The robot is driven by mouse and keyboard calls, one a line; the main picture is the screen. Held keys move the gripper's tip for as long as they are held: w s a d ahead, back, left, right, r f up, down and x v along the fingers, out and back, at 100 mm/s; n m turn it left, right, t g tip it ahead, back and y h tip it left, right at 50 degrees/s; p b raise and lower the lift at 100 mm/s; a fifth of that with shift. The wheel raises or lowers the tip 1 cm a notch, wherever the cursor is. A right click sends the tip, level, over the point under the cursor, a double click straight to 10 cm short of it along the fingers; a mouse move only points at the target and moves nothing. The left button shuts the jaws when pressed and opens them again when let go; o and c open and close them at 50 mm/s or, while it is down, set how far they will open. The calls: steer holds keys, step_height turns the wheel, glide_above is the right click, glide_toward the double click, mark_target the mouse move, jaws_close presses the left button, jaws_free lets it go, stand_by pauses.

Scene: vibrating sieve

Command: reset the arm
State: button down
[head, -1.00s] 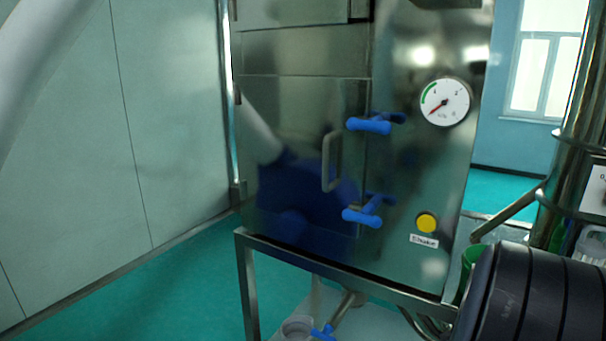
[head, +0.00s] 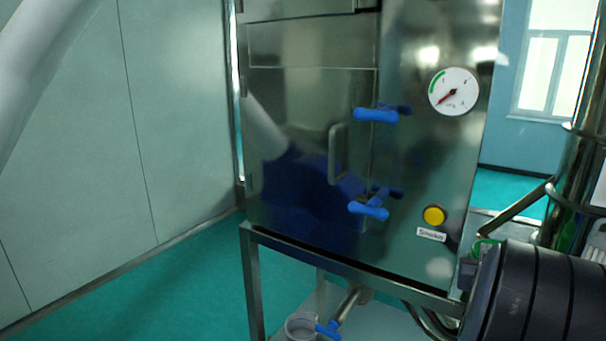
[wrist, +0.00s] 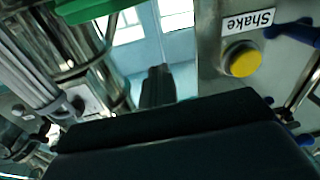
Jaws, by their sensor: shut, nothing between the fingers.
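My gripper (wrist: 157,84) shows in the wrist view as dark parts reaching up from a broad black body across the bottom. It is shut and empty. It is apart from the yellow button (wrist: 243,60), which is up and to its right beside an upside-down "Shake" label (wrist: 247,18). In the head view the same yellow button (head: 434,216) sits on the lower right of the steel cabinet (head: 420,165). I cannot make out the fingertips in the head view.
The cabinet door carries two blue latches (head: 376,115) and a handle (head: 338,155). A dial gauge (head: 453,91) is at upper right. A blue-handled valve (head: 328,329) and a pale container (head: 300,326) are below. Green floor (head: 185,285) is free at lower left.

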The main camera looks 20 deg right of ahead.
steer(key=w+a+r+n+t+y, duration=0.2)
steer(key=w+a+n+t+y, duration=0.2)
steer(key=a+n+t+y, duration=0.1)
steer(key=shift+a+r+n+b, duration=0.3)
steer(key=shift+a+n+b, duration=0.25)
steer(key=shift+n, duration=0.45)
steer(key=shift+a+t, duration=0.1)
steer(key=shift+t, duration=0.2)
